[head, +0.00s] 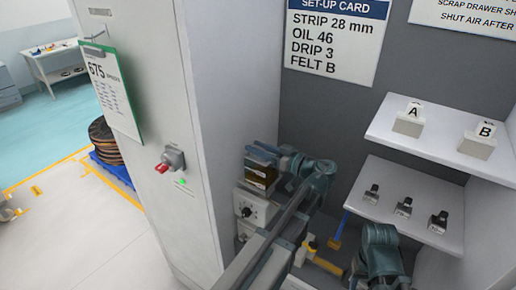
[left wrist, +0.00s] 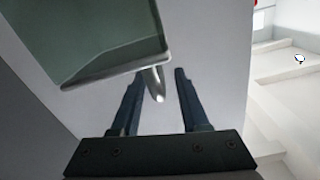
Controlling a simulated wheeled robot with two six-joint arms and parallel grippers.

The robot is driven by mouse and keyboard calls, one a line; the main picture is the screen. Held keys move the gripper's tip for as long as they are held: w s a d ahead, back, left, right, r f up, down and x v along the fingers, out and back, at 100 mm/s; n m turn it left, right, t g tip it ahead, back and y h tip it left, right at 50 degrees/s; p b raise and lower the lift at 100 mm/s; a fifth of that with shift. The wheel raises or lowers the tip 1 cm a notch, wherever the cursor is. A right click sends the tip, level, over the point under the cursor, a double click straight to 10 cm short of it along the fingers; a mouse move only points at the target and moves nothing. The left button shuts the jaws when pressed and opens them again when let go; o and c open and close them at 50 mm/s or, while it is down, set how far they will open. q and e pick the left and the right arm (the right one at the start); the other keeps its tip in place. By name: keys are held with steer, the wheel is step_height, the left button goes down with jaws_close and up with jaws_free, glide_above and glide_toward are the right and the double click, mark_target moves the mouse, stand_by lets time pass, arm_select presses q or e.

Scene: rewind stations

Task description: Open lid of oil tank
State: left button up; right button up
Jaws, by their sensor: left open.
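The oil tank (head: 261,174) is a small clear box with amber oil, beside the tall cabinet in the head view. Its bluish lid (head: 260,152) is on top; the head view does not show clearly whether it is raised. My left gripper (head: 281,151) is at the lid's right side. In the left wrist view, a grey-green glassy panel (left wrist: 100,45), apparently the lid, has a silver tab (left wrist: 157,85) on its edge. The tab lies between the open fingers of my left gripper (left wrist: 157,90), with space on both sides.
The tall cabinet (head: 135,150) stands close left of the tank, with a red knob (head: 162,168). A white box with a dial (head: 246,212) is below the tank. Shelves with blocks A (head: 408,124) and B (head: 478,144) and several small clamps are at right.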

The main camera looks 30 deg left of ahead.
arm_select(q)
jaws_close()
stand_by(1.3)
